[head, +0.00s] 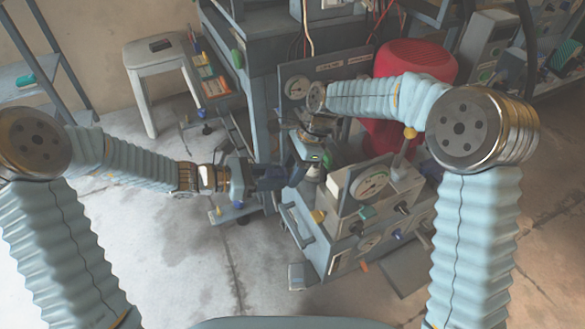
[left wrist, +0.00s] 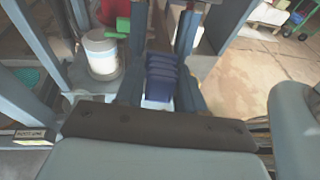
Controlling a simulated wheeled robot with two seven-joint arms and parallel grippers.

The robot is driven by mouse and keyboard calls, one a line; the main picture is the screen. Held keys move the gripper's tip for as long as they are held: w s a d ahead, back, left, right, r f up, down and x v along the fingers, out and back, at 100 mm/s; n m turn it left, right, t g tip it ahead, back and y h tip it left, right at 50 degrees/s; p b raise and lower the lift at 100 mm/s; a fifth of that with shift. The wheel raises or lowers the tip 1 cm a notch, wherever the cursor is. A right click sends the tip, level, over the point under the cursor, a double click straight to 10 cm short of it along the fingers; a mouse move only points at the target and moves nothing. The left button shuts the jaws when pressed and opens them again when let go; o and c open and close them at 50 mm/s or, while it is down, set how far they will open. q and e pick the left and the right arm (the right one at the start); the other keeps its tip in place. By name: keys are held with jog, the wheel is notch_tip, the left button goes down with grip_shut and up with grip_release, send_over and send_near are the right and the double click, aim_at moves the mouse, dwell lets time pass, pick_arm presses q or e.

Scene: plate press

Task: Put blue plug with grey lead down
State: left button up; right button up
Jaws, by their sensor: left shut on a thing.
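In the left wrist view, a ribbed blue plug (left wrist: 162,82) sits between the two fingers of my left gripper (left wrist: 160,92), which is shut on it. Its grey lead cannot be made out. In the head view, my left gripper (head: 282,177) reaches in from the left, just left of the machine's front. The plug cannot be told apart from the dark fingers there. My right gripper (head: 312,155) hangs under the right wrist in front of the gauge panel; its fingers are too small and cluttered to read.
A grey console with a round gauge (head: 370,184) and knobs stands right of my left gripper. A red ribbed drum (head: 412,62) is behind it. A white stool (head: 160,50) stands at back left. In the left wrist view, a white cylinder (left wrist: 101,54) is close left of the plug.

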pick_arm(q)
jog(key=shift+s+d, duration=0.1)
jog(key=shift+s, duration=0.05)
pick_arm(e)
jog(key=shift+w, duration=0.1)
jog(key=c, duration=0.5)
pick_arm(q)
jog(key=o, duration=1.1)
pick_arm(e)
jog(key=shift+c, duration=0.2)
